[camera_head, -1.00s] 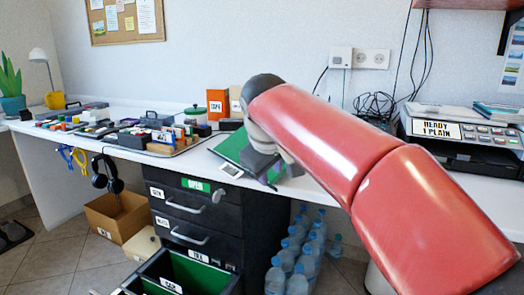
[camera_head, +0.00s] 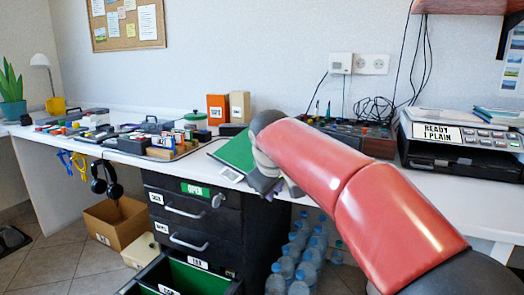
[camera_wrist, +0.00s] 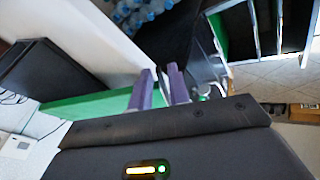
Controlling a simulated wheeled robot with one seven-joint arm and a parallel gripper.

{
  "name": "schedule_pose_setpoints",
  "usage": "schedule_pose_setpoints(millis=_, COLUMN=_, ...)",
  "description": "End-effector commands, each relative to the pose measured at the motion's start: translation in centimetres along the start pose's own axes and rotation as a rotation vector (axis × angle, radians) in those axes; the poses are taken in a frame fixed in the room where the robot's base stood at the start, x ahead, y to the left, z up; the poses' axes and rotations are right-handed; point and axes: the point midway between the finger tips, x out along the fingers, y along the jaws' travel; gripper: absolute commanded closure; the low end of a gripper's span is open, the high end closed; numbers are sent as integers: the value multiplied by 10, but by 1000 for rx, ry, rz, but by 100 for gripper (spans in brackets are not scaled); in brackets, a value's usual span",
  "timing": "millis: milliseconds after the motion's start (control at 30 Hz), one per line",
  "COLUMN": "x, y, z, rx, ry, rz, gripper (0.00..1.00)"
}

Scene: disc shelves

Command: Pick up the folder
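The green folder (camera_head: 237,152) lies on the white desk, with its right part hidden behind my arm in the head view. In the wrist view it shows as a green strip (camera_wrist: 90,108) running up to my fingers. My gripper (camera_head: 272,190) is low at the desk's front edge, at the right end of the folder. In the wrist view my two purple fingers (camera_wrist: 162,85) stand apart with a gap between them. Some green shows behind that gap. I cannot tell whether a finger touches the folder.
A small white device (camera_head: 230,174) lies by the folder's front edge. Orange (camera_head: 217,108) and tan (camera_head: 240,107) boxes stand behind. A printer (camera_head: 462,140) stands at right. Black drawers (camera_head: 190,222) are below, the lowest pulled out, with bottles (camera_head: 305,250) beside them.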

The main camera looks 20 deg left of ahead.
Motion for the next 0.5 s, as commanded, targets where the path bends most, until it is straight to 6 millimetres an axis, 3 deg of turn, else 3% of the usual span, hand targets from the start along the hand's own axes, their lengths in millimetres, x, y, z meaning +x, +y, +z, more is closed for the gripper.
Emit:
schedule_pose_setpoints(millis=133, x=0, y=0, z=0, rx=0, ry=0, rz=0, gripper=100)
schedule_pose_setpoints(millis=500, x=-1, y=0, z=-1, rx=0, ry=2, rz=1, gripper=100)
